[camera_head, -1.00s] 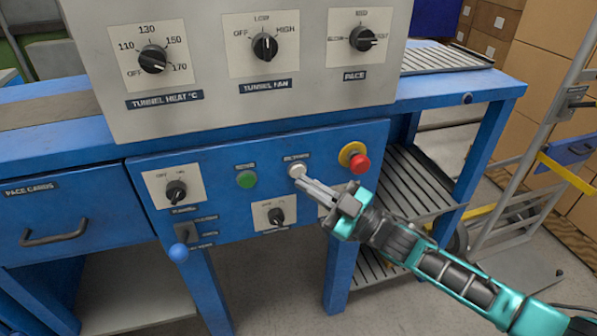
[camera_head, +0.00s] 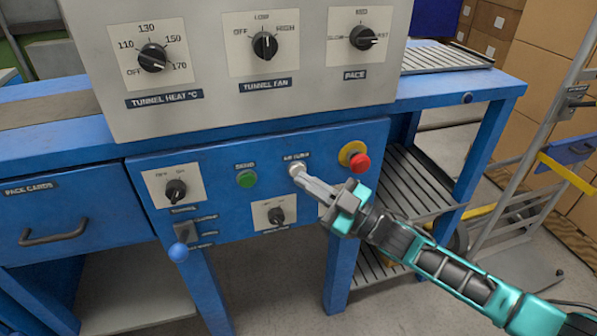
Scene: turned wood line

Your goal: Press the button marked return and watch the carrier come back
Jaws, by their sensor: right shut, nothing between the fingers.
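A pale, round metal button (camera_head: 296,169) is on the blue control panel (camera_head: 220,165), between a green button and a red knob. The label above it is too small to read surely. My right gripper (camera_head: 301,179) is shut and empty, with its fingertips at the lower edge of the pale button. I cannot tell whether they touch it or whether it is pushed in. The green button (camera_head: 246,179) to its left has a small label that looks like "SEND". No carrier can be made out. My left gripper is not in view.
A red knob on a yellow base (camera_head: 358,161) is close to the right of the pale button. Rotary switches (camera_head: 176,190) are on the left of the panel, and a blue ball-ended lever (camera_head: 178,252) juts out below. A hand truck (camera_head: 520,190) stands at right.

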